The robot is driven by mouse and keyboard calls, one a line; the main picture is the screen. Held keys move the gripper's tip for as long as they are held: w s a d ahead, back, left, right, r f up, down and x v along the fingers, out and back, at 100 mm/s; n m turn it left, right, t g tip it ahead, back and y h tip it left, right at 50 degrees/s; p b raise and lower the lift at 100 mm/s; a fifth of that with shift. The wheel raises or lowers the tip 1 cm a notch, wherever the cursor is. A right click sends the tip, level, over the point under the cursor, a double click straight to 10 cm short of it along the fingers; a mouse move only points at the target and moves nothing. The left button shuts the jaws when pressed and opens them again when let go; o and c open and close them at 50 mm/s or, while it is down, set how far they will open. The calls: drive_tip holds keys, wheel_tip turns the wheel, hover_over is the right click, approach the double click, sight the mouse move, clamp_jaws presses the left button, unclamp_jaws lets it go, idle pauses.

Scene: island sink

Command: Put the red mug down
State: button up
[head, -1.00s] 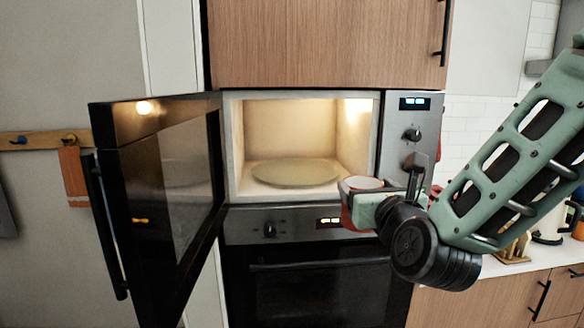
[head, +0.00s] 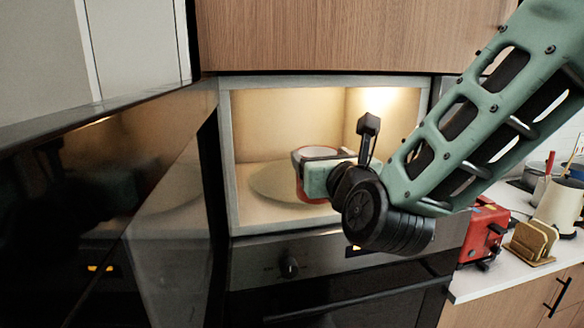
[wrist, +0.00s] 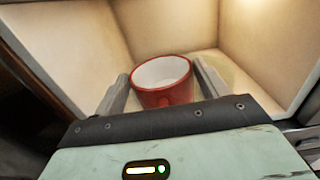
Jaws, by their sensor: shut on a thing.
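The red mug (head: 313,153), white inside, is upright in my gripper at the opening of the lit microwave (head: 226,200). My gripper (wrist: 163,88) is shut on the mug, with one finger on each side of it in the wrist view, where the red mug (wrist: 166,95) shows its open top. In the head view my gripper (head: 316,178) hides part of the mug. The round turntable plate (head: 268,180) lies on the microwave floor behind and left of the mug. I cannot tell whether the mug is fully inside the cavity or touching anything below.
The open microwave door (head: 130,200) stands close on the left. An oven (head: 330,295) is below. On the right counter are a red toaster (head: 484,232), a wooden rack with bread-like slices (head: 531,242) and a cream utensil pot (head: 560,203). The cavity around the plate looks clear.

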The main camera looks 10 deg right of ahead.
drive_tip(key=shift+w+f+p, duration=0.55)
drive_tip(key=shift+w+p, duration=0.8)
drive_tip(key=shift+w, duration=1.65)
drive_tip(key=shift+w+f+p, duration=0.5)
drive_tip(key=shift+w+p, duration=0.9)
drive_tip(key=shift+w, duration=1.6)
drive_tip(key=shift+w+f+p, duration=0.55)
drive_tip(key=shift+w+p, duration=0.8)
drive_tip(key=shift+w, duration=1.65)
drive_tip(key=shift+f, duration=0.15)
drive_tip(key=shift+f, duration=0.15)
drive_tip(key=o, duration=1.2)
drive_tip(key=shift+c, duration=0.2)
